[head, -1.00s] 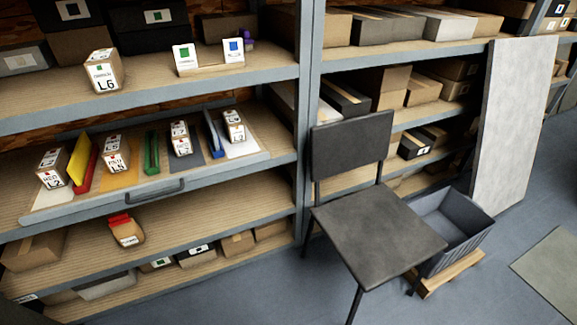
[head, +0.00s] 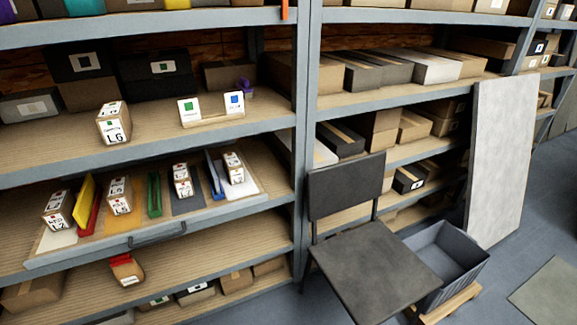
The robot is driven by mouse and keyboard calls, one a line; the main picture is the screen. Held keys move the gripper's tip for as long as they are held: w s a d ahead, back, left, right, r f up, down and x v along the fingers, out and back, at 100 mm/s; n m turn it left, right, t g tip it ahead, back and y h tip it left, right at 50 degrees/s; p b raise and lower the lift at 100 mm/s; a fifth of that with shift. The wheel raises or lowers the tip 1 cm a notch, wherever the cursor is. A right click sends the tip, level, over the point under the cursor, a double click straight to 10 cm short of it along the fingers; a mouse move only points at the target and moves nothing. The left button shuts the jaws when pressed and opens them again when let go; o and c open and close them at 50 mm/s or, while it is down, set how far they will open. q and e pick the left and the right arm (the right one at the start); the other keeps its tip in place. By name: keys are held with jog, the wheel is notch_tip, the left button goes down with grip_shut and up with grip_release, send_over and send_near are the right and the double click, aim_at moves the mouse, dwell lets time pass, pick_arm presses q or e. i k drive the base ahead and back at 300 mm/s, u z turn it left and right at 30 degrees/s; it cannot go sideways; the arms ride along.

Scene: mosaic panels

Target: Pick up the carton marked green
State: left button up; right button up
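Several cartons carry coloured squares. The carton labelled L6 (head: 114,123) stands on the middle shelf at left; its front has small print too blurred to read. A dark box (head: 157,73) behind it has a white label with a green square. Two white cards stand right of L6 in a wooden holder, one with a green square (head: 190,110), one with a blue square (head: 235,103). A low box (head: 158,302) on the bottom shelf seems to have a green mark. Neither of my grippers is in view.
A pulled-out tray (head: 50,240) holds several small labelled cartons between coloured dividers. A red-topped carton (head: 126,270) sits below. A dark chair (head: 372,265) and a grey crate (head: 445,262) stand before the right shelves. A pale panel (head: 500,155) leans there.

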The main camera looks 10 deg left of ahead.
aim_at(114, 121)
jog(key=u, duration=1.5)
